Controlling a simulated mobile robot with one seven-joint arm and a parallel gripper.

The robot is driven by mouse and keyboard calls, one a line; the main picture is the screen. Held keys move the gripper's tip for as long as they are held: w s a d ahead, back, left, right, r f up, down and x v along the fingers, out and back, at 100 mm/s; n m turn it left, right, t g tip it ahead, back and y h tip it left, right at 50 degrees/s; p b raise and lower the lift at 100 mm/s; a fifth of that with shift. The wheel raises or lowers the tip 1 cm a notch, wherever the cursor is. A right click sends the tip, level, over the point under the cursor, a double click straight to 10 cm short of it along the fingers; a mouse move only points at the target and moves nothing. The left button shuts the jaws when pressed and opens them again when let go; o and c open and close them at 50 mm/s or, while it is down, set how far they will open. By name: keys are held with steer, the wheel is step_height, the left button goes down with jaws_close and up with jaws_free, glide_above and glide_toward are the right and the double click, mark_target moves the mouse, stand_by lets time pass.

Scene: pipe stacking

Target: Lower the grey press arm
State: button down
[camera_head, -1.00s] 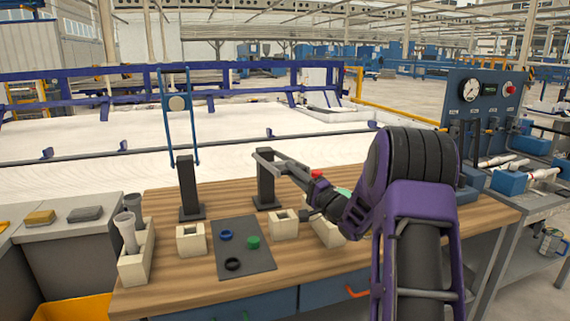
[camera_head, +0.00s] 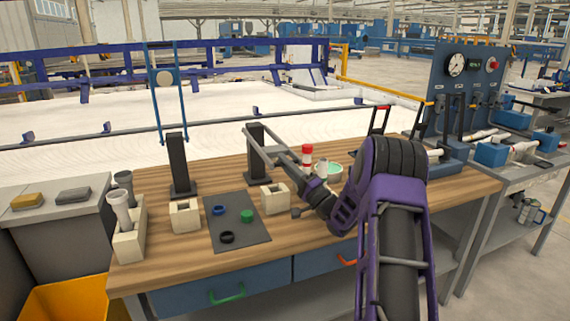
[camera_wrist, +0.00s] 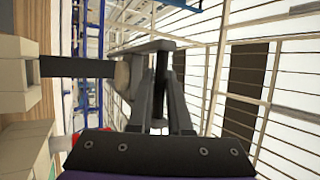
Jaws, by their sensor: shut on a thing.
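The grey press arm (camera_head: 262,145) is a two-rail frame by the top of a dark post (camera_head: 258,165) on the wooden bench. It slopes down toward the right and front. My gripper (camera_head: 285,163) meets it from the right, partly hiding it. In the wrist view, my gripper (camera_wrist: 162,90) has its fingers closed around a dark bar between them, which looks like part of the press arm. The dark post (camera_wrist: 80,67) and a beige disc (camera_wrist: 122,76) show left of the fingers. Exactly where fingers and arm meet is hard to tell.
A second post (camera_head: 179,165) carries a raised blue arm (camera_head: 184,105). Beige blocks (camera_head: 185,216), a dark mat (camera_head: 252,236) with small rings and a pipe holder (camera_head: 128,246) stand in front. A red-and-white cylinder (camera_head: 307,154) and green bowl (camera_head: 329,169) are close beside my gripper.

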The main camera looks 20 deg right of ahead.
steer(key=shift+f, duration=0.3)
steer(key=c, duration=0.9)
jaws_free()
steer(key=shift+w+f, duration=0.1)
steer(key=shift+o, duration=0.3)
steer(key=v, duration=1.7)
steer(key=shift+s, duration=0.2)
